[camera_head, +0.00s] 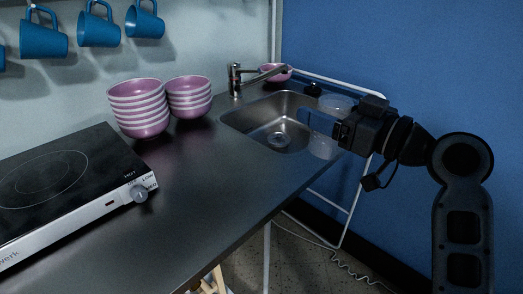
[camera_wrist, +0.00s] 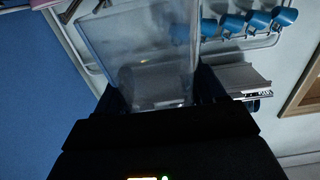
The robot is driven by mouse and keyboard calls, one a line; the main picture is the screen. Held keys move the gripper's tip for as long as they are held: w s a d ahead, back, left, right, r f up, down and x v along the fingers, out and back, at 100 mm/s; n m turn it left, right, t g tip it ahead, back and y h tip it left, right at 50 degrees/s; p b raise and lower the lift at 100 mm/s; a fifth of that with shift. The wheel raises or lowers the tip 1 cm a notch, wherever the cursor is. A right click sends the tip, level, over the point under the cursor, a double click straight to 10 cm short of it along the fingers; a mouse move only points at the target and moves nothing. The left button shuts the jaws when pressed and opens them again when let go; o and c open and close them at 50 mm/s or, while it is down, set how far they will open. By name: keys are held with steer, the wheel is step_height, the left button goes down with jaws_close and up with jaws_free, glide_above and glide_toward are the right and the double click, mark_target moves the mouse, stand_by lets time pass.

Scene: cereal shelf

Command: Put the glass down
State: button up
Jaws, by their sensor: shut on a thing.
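A clear, see-through glass (camera_head: 324,146) is held by my gripper (camera_head: 325,124) near the right front corner of the sink. The glass looks upright in the head view, and its lower part overlaps the sink's right edge and the blue wall behind. In the wrist view the glass (camera_wrist: 140,50) fills the space between my fingers (camera_wrist: 158,88). My gripper is shut on it. Whether the base of the glass touches anything cannot be told.
The steel sink (camera_head: 262,125) has a faucet (camera_head: 250,75) behind it. Pink bowls are stacked (camera_head: 138,107) at the back of the dark counter (camera_head: 205,170). A hot plate (camera_head: 65,190) stands at left. Blue mugs (camera_head: 98,28) hang above. The middle counter is clear.

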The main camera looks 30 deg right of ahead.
steer(key=shift+w+a+f+p, duration=0.15)
steer(key=shift+w+a+f, duration=0.85)
steer(key=shift+a+f, duration=0.7)
steer(key=shift+w+a+f+p, duration=0.2)
steer(key=shift+w+a+f, duration=0.8)
steer(key=shift+a+f, duration=0.75)
steer(key=shift+w+a+f+p, duration=0.15)
steer(key=shift+w+a+f, duration=0.85)
steer(key=shift+a+f, duration=0.7)
steer(key=shift+d+f, duration=0.15)
steer(key=shift+f, duration=0.2)
steer(key=o, duration=1.3)
steer(key=shift+c, duration=0.2)
steer(key=shift+r, duration=0.1)
steer(key=b+v, duration=0.2)
steer(key=v, duration=0.6)
steer(key=shift+w+d, duration=0.1)
